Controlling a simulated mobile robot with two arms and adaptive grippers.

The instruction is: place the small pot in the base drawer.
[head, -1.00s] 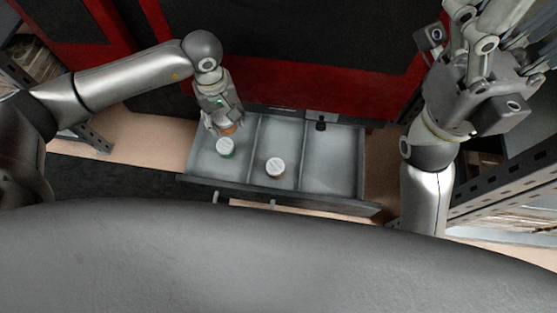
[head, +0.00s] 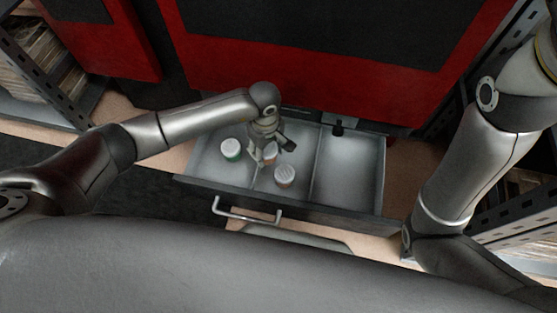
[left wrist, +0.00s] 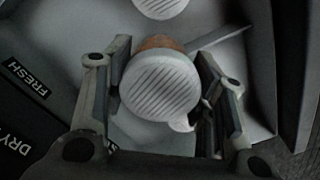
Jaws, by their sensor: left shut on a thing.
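The base drawer (head: 345,178) is open, with a left, a middle and a right compartment. My left gripper (head: 268,146) is over the drawer by the divider between the left and middle compartments. It is shut on a small pot (head: 270,154) with a white lid and orange body. In the left wrist view the ridged lid of this pot (left wrist: 160,86) is between the fingers (left wrist: 163,100). I cannot tell whether the pot touches the drawer floor. My right gripper is outside the view; only my right arm shows.
A green pot with a white lid (head: 231,149) stands in the left compartment. Another white-lidded pot (head: 285,175) stands in the middle compartment, close to the held one. The right compartment is free except for a small black part at its back (head: 338,128).

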